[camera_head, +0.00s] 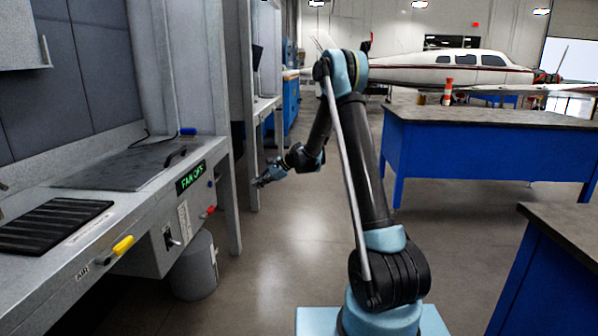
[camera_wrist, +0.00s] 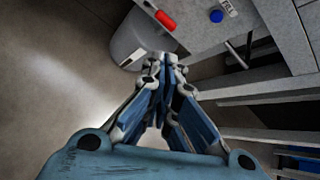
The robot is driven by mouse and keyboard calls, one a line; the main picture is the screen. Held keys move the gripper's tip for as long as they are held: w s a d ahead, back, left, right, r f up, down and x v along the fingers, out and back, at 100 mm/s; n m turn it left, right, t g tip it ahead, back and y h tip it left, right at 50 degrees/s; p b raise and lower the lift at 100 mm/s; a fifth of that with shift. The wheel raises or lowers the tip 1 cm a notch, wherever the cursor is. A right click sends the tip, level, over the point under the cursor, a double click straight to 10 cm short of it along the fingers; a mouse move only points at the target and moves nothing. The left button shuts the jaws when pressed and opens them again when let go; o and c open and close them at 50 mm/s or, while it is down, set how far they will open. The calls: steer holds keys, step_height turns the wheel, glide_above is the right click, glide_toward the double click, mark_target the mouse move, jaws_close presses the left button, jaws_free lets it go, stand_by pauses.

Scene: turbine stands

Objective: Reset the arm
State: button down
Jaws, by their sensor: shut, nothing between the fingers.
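My arm stands in the middle of the head view, raised from its light blue base and bent over to the left. My gripper (camera_head: 262,181) hangs at the end of the arm, near the front edge of the grey bench on the left, over open floor. In the wrist view my gripper (camera_wrist: 160,62) has its fingertips together at the top middle, with nothing between them. A grey bin (camera_wrist: 130,40) and the bench front with a red handle (camera_wrist: 166,20) and a blue knob (camera_wrist: 216,16) show beyond the fingertips.
The grey workbench (camera_head: 130,245) runs along the left, with a yellow handle (camera_head: 122,246) and a green "FAN OFF" display (camera_head: 190,177). A grey bin (camera_head: 194,266) stands under it. Blue tables (camera_head: 480,165) stand to the right, and a white plane (camera_head: 440,70) is behind. Floor between is clear.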

steer(key=s+d+r+n+h, duration=0.3)
steer(key=s+d+r, duration=0.3)
steer(key=s+d, duration=0.45)
steer(key=s+d+r+n+h, duration=0.2)
steer(key=s+d+r+n, duration=0.2)
steer(key=s+d+r, duration=0.5)
steer(key=s+d+f+n+h, duration=0.1)
steer(key=s+d+f, duration=0.3)
steer(key=s, duration=0.6)
steer(key=s+d+f+n+h, duration=0.2)
steer(key=s+d+f+n, duration=0.1)
steer(key=s+d, duration=0.5)
steer(key=s+d+f+n+h, duration=0.2)
steer(key=s+d+f, duration=0.2)
steer(key=s, duration=0.9)
steer(key=shift+s+d+f+n, duration=0.3)
steer(key=shift+d+f+n, duration=0.1)
steer(key=shift+d, duration=0.6)
